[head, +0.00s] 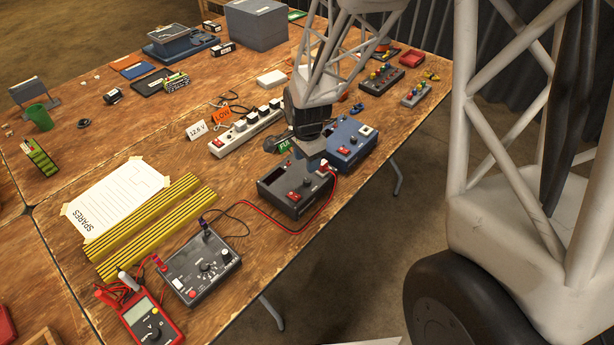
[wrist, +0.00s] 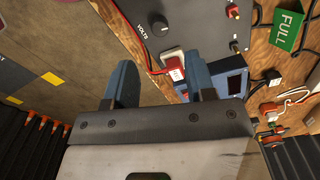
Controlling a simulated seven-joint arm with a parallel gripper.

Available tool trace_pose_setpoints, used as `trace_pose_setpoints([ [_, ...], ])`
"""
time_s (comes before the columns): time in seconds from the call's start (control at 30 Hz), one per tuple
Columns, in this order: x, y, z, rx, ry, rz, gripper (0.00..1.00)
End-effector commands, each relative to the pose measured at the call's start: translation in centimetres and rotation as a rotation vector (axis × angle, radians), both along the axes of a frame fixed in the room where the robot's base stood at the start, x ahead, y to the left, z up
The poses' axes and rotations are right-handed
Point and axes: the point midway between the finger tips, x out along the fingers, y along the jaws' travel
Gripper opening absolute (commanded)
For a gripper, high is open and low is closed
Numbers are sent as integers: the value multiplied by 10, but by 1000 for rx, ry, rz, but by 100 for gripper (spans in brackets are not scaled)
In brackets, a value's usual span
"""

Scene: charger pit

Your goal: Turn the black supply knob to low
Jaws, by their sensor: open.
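The black supply (head: 283,200) stands near the table's right edge in the head view, with a red switch (head: 293,197) and a dark knob (head: 307,182) on its face. In the wrist view its dark panel (wrist: 205,32) fills the top middle. There the black knob (wrist: 160,26) sits by the word VOLTS, with a red-and-white switch (wrist: 173,66) below it. Which way the knob points is too small to tell. My gripper (head: 312,156) is above the supply's far side. In the wrist view my gripper (wrist: 162,83) shows two blue fingers apart, empty, off the knob.
A blue supply (head: 348,142) stands just behind. Red and black leads run from the supply to a dark dial box (head: 202,268). Yellow strips (head: 150,225) lie left. The table edge is close at right.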

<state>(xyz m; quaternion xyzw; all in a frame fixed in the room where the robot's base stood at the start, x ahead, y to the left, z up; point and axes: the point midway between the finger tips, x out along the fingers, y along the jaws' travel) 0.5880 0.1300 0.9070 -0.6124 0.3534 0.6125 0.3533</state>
Motion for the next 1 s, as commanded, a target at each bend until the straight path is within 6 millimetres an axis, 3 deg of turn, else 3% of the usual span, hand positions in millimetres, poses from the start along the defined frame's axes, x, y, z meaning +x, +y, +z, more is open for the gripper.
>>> trace_pose_setpoints([
  [0.43, 0, 0, -10, 0, 0, 1, 50],
  [1.0, 0, 0, -65, -1, 1, 1, 50],
])
